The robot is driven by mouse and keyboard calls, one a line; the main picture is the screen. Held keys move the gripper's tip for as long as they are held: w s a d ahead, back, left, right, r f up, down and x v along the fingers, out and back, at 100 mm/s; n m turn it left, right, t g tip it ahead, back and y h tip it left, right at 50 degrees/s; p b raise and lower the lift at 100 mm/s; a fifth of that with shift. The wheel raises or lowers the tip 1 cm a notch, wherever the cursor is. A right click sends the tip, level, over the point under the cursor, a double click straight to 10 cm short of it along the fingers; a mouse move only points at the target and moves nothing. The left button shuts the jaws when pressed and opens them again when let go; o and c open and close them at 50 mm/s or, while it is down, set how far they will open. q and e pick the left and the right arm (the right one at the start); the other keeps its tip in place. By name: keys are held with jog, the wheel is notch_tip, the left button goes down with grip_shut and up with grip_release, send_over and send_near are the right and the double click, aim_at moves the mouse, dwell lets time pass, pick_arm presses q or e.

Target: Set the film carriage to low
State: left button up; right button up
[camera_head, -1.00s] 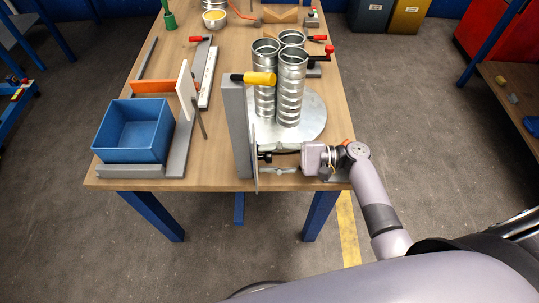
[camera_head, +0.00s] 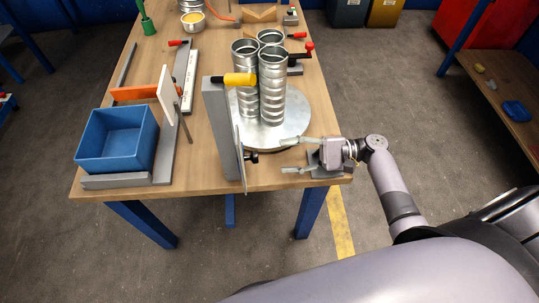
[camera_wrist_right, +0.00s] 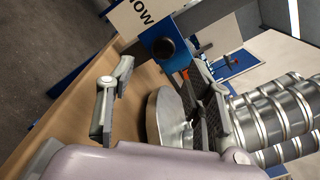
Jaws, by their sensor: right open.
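The film carriage post is a tall grey column (camera_head: 219,130) near the table's front edge, with a yellow handle (camera_head: 240,79) at its top. A thin plate (camera_head: 240,160) stands on its right side. A black knob (camera_head: 252,157) sticks out low by the plate. In the right wrist view the knob (camera_wrist_right: 164,47) sits beside a white label (camera_wrist_right: 138,18) whose letters look like "LOW", partly cut off. My right gripper (camera_head: 283,156) is open and empty, its fingers pointing at the knob from the right, with a gap between. My left gripper is not in view.
A round metal turntable (camera_head: 295,125) carries several spiral metal ducts (camera_head: 272,85) just behind my right gripper. A blue bin (camera_head: 117,140) stands at the left front. The table's right front corner is near my wrist.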

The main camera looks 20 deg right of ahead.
jog(key=shift+v, duration=1.6)
